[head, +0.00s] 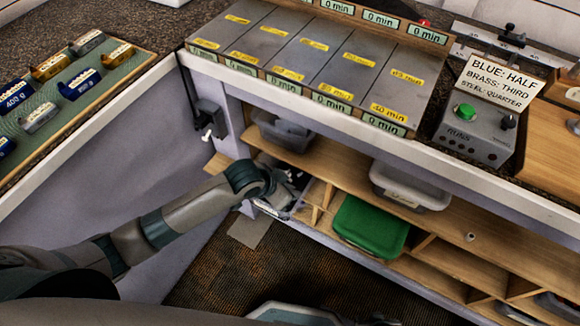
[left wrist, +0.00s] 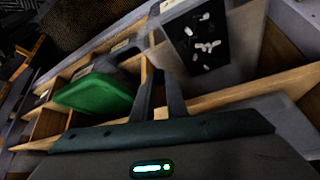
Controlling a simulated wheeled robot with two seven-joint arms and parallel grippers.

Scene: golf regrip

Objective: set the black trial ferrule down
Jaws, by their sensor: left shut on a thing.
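My left gripper (head: 285,188) reaches into the low shelf under the counter, at the bin with small pieces. In the left wrist view its two dark fingers (left wrist: 158,78) are close together beside that bin. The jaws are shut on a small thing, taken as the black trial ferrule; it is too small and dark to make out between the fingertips. The bin (left wrist: 180,58) has a dark inside with several small white and black pieces (left wrist: 207,46). In the head view my arm hides most of this bin. My right gripper is not in view.
A green bin (head: 370,226) stands right of my left gripper, with wooden dividers (head: 318,200) between. A grey bin (head: 283,131) and a clear bin (head: 410,186) stand on the upper shelf. The counter edge (head: 320,118) overhangs.

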